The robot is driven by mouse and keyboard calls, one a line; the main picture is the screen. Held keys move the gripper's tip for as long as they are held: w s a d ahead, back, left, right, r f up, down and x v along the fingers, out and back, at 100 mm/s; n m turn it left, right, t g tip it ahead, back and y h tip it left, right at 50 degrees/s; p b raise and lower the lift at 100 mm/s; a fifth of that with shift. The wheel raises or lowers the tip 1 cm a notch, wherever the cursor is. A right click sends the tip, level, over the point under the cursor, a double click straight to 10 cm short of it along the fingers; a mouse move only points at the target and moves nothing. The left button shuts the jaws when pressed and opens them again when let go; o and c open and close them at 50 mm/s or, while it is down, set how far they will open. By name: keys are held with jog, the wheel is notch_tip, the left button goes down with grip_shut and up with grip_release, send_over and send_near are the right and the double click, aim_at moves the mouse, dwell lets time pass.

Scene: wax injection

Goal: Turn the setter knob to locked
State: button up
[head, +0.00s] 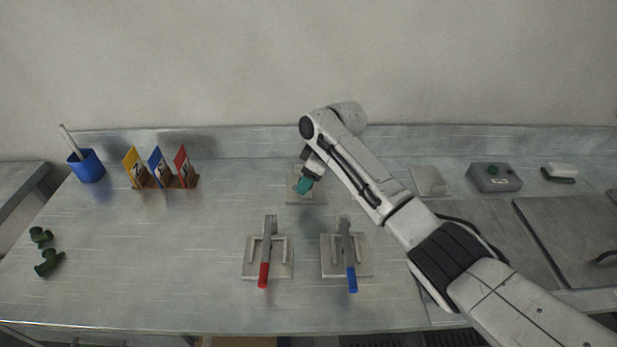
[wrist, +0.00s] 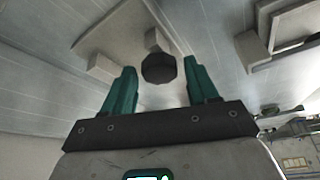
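My gripper (head: 305,185) with teal fingers points down over a pale square plate (head: 318,198) at the back middle of the bench. In the wrist view the two fingers stand apart, with a dark faceted round knob (wrist: 159,70) between their tips. It looks like the setter knob. Gaps show on both sides, so the fingers do not appear to grip it. A small pale block (wrist: 156,40) stands beside the knob. In the head view my fingers hide the knob, and I cannot read its setting.
In front stand two clamps, one with a red handle (head: 264,275) and one with a blue handle (head: 352,279). A grey box (head: 495,183) with a green knob stands at right. A card rack (head: 160,183), blue cup (head: 87,166) and green parts (head: 48,262) are at left.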

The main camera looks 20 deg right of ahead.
jog(key=c, duration=0.8)
